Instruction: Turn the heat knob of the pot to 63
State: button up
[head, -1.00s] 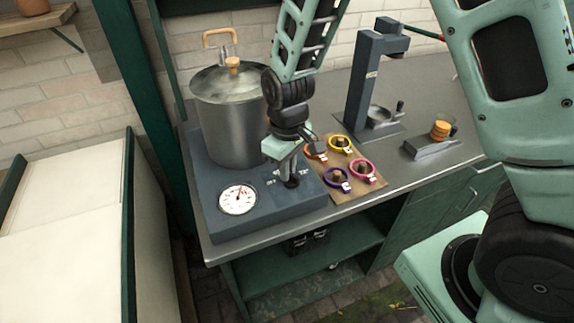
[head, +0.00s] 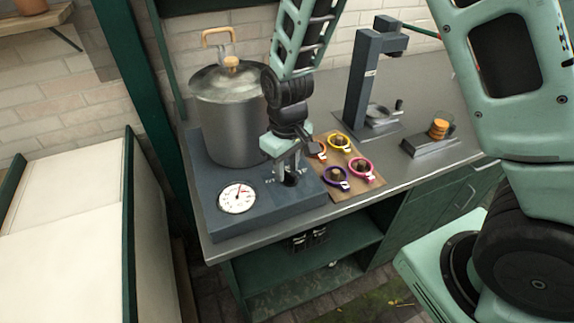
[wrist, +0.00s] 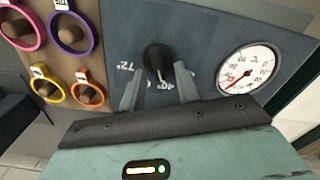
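The steel pot (head: 232,130) stands on a dark blue-grey heater base (head: 262,206). The black heat knob (wrist: 158,58) is on the base, with white scale numbers around it; 72 and 40 seem legible in the wrist view. My gripper (head: 289,178) points down at the knob. In the wrist view, the fingers of my gripper (wrist: 158,82) are apart, one on each side of the knob, with small gaps showing. The round white dial (head: 237,197) with a red needle is beside the knob, also in the wrist view (wrist: 248,72). The knob's exact setting is unclear.
A brown board (head: 358,187) with several coloured rings on pegs lies close to the right of the base. A dark press stand (head: 362,90) and a small scale with a glass (head: 430,145) stand farther right on the grey bench (head: 400,172).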

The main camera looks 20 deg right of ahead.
notch_tip(320, 180, up, 18)
jog(key=b, duration=0.1)
jog(key=shift+f, duration=0.25)
dwell(0.6)
jog(key=s+a+f+n, duration=0.2)
jog(key=s+a, duration=0.1)
jog(key=s, duration=0.8)
jog(key=s+a+f+n, duration=0.1)
jog(key=s+a+f, duration=0.2)
jog(key=s, duration=0.8)
notch_tip(320, 180, up, 4)
jog(key=r+m, duration=0.1)
jog(key=m, duration=0.2)
send_over(290, 172)
notch_tip(290, 172, down, 18)
jog(key=shift+s+r, duration=0.1)
jog(key=shift+r, duration=0.1)
